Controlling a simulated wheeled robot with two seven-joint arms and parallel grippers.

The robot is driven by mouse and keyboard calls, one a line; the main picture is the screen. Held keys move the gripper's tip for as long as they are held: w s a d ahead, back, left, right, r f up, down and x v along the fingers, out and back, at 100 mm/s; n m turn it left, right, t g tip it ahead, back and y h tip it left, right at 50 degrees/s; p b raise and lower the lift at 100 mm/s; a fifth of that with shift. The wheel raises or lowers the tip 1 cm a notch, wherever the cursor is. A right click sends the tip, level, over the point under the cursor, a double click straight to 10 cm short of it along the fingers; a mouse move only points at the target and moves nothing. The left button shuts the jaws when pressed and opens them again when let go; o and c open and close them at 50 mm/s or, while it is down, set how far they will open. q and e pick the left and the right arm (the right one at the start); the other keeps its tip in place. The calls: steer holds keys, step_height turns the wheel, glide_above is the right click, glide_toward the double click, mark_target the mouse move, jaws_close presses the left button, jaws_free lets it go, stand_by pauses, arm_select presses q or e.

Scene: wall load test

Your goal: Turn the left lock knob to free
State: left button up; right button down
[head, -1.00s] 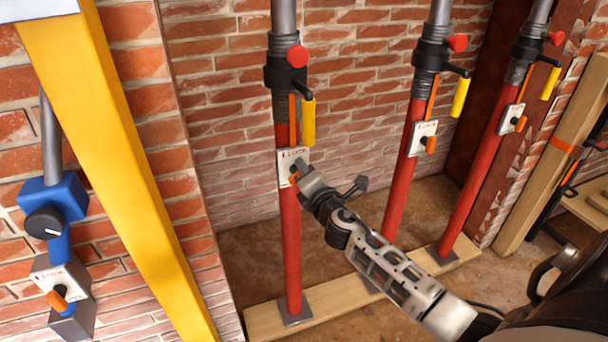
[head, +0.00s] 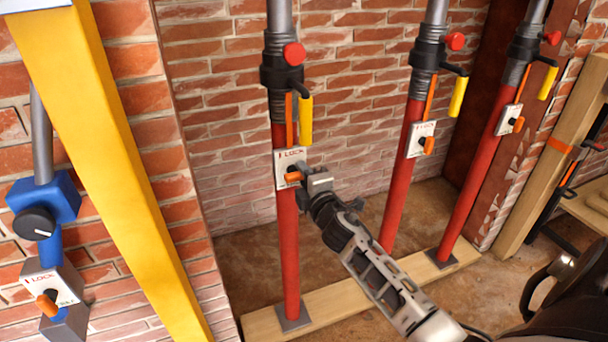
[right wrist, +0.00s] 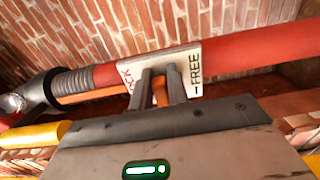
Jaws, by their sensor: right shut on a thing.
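The left red prop (head: 287,235) carries a white lock plate (head: 288,157) marked LOCK, with an orange knob (head: 293,177) on it. My right gripper (head: 307,178) reaches the knob from the right and is shut on it. In the right wrist view the two fingers (right wrist: 160,88) stand either side of the orange knob (right wrist: 160,97), in front of the plate (right wrist: 203,62). FREE shows right of the fingers and part of LOCK left. The fingers hide part of the plate, and the knob's exact pointing is hard to tell. My left gripper is not in view.
Above the plate hangs a yellow-gripped lever (head: 306,118) near a red button (head: 294,54). Two more red props, the middle (head: 396,200) and right (head: 475,180), stand to the right. A yellow beam (head: 115,150) and blue prop (head: 45,199) are at left.

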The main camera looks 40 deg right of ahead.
stand_by(0.3)
steer(key=c, duration=1.4)
jaws_free()
steer(key=shift+o, duration=0.2)
steer(key=v, duration=1.6)
steer(key=shift+f, duration=0.1)
